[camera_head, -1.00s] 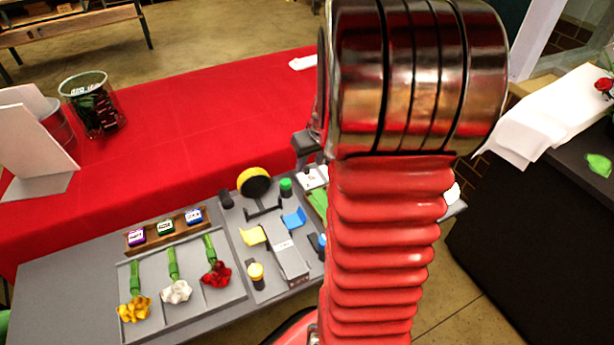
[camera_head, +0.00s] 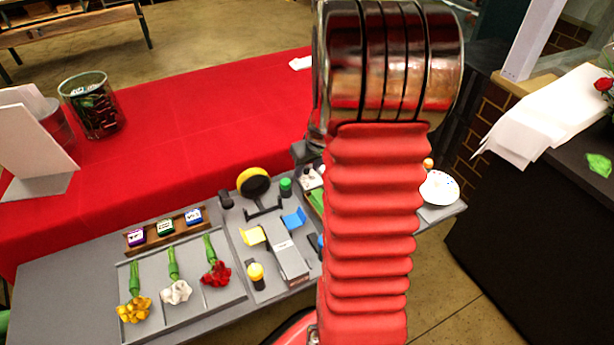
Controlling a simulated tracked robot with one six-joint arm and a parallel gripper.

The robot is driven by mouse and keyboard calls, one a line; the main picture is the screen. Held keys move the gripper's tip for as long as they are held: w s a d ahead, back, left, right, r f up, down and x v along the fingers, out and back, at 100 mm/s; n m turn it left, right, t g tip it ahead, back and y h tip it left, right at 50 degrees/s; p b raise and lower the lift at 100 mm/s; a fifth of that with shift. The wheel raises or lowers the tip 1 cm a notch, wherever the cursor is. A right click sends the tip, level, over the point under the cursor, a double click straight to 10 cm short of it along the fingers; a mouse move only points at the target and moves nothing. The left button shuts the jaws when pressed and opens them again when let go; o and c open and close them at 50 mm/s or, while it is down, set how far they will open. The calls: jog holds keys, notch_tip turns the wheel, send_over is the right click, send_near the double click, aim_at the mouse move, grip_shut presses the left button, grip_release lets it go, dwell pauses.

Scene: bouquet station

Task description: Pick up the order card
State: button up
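I cannot make out for sure which thing is the order card. A small white piece with dark marks (camera_head: 310,177) lies at the left edge of my red arm, partly hidden by it. Small purple (camera_head: 136,237), green (camera_head: 165,227) and blue (camera_head: 194,216) labelled items stand in a wooden rack (camera_head: 180,231) on the grey worktable. My arm rises through the middle of the view and covers part of the table. The fingers of my gripper are hidden behind the arm, so their opening and any hold do not show.
A grey tray (camera_head: 190,307) holds yellow, white and red flowers. A speckled white round item (camera_head: 440,188) sits right of my arm. A red-covered table (camera_head: 190,130) lies behind.

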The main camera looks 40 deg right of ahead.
jog(key=shift+c, duration=0.5)
grip_shut()
